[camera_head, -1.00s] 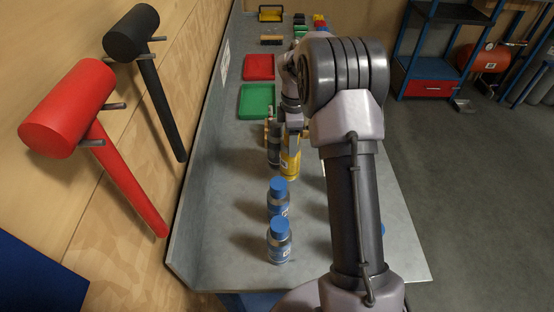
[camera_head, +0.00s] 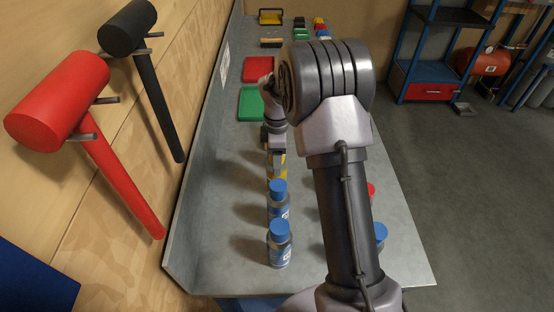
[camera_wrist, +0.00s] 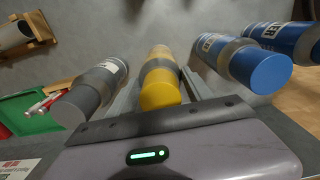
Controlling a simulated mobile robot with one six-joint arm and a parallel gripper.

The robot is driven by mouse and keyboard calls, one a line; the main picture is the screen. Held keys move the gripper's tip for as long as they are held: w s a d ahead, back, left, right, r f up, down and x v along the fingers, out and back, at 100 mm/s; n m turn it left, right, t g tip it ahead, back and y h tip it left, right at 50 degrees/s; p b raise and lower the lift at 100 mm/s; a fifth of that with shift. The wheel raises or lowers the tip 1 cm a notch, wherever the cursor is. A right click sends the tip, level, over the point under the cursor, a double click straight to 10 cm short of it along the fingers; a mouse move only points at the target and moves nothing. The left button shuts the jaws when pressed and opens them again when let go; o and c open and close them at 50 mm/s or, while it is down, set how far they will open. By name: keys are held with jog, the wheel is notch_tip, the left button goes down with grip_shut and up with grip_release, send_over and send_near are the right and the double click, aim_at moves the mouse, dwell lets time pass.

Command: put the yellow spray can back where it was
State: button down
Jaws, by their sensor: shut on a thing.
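The yellow spray can (camera_wrist: 160,85) is between the jaws of my gripper (camera_wrist: 162,95) in the wrist view, and the gripper is shut on it. In the head view a small part of the yellow can (camera_head: 271,171) shows below my gripper (camera_head: 276,152), behind the blue-capped bottles. Whether its base touches the bench cannot be told. A dark grey can (camera_wrist: 88,95) stands beside it on the left in the wrist view, with a blue-capped bottle (camera_wrist: 240,60) on the right. The grey can is hidden in the head view.
Two blue-capped bottles (camera_head: 279,243) stand in a row on the grey bench (camera_head: 230,265). A red-topped item (camera_head: 371,190) and another blue cap (camera_head: 380,233) show beside my arm. Green (camera_head: 250,103) and red trays lie farther back. Mallets (camera_head: 60,105) hang on the left wall.

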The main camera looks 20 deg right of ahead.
jog(key=shift+c, duration=2.1)
grip_release()
jog(key=shift+f, duration=0.1)
notch_tip(320, 180, up, 12)
jog(key=p, duration=0.2)
jog(key=shift+s+a+r+p, duration=0.1)
jog(key=shift+r+p, duration=0.15)
jog(key=shift+p, duration=0.15)
jog(key=s+a+r+m+t, duration=0.3)
jog(key=s+a+r+m, duration=0.7)
jog(key=s+r, duration=0.45)
jog(key=s+a+f+m+t+y, duration=0.1)
jog(key=s+a+m, duration=0.1)
jog(key=s+m, duration=0.2)
jog(key=s+a+f+m+t+y, duration=0.1)
jog(key=s+a+m, duration=0.1)
jog(key=s, duration=0.7)
jog(key=shift+s+a+m+t, duration=0.3)
jog(key=shift+a+m+t, duration=0.1)
jog(key=shift+m, duration=0.5)
